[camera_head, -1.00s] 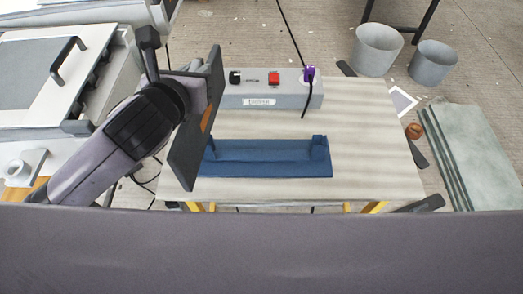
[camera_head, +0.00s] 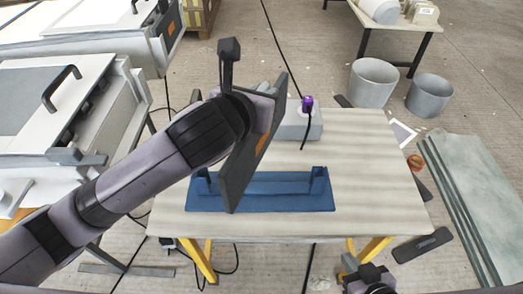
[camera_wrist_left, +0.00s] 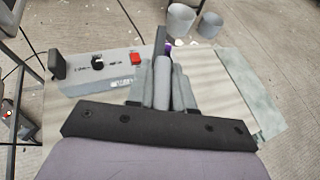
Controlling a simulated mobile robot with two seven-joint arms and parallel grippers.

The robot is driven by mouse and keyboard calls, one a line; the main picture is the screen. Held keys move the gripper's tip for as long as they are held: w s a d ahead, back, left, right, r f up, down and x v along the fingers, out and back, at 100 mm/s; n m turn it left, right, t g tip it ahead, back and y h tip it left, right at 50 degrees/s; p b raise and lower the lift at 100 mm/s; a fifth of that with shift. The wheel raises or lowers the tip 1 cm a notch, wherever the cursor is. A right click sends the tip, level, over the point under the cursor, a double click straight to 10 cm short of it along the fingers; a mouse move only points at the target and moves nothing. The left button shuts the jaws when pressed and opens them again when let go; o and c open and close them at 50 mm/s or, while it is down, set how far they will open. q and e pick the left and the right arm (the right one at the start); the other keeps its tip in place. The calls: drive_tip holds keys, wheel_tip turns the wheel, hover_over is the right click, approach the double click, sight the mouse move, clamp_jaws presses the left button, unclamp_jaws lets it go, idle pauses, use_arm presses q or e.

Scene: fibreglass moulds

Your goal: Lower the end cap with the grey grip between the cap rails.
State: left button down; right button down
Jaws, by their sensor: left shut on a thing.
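My left gripper (camera_head: 262,135) is over the left part of a blue tray-like mould (camera_head: 262,203), its dark palm plate tilted and hiding part of it. The end cap itself is hidden. The mould has a raised blue upright at its right end (camera_head: 320,182) and another at its left, partly behind the plate. I cannot tell which parts are the cap rails. What looks like my right gripper (camera_head: 369,280) is at the bottom edge, cut off.
A grey control box (camera_head: 300,122) stands behind the mould, with a purple plug and a black cable. The red switch shows in the left wrist view (camera_wrist_left: 135,58). The table's right side (camera_head: 380,170) is clear. Grey buckets (camera_head: 373,83) and flat sheets (camera_head: 450,190) lie beyond.

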sight(237, 171)
use_arm(q)
wheel_tip(237, 171, down, 12)
drive_tip(key=shift+f+b, duration=0.2)
drive_tip(key=shift+b, duration=0.75)
drive_tip(key=shift+f, duration=0.15)
drive_tip(key=c, duration=1)
unclamp_jaws()
drive_tip(key=shift+s, duration=0.15)
drive_tip(key=p+v, duration=0.1)
drive_tip(key=v, duration=1.1)
drive_tip(key=shift+a, duration=0.1)
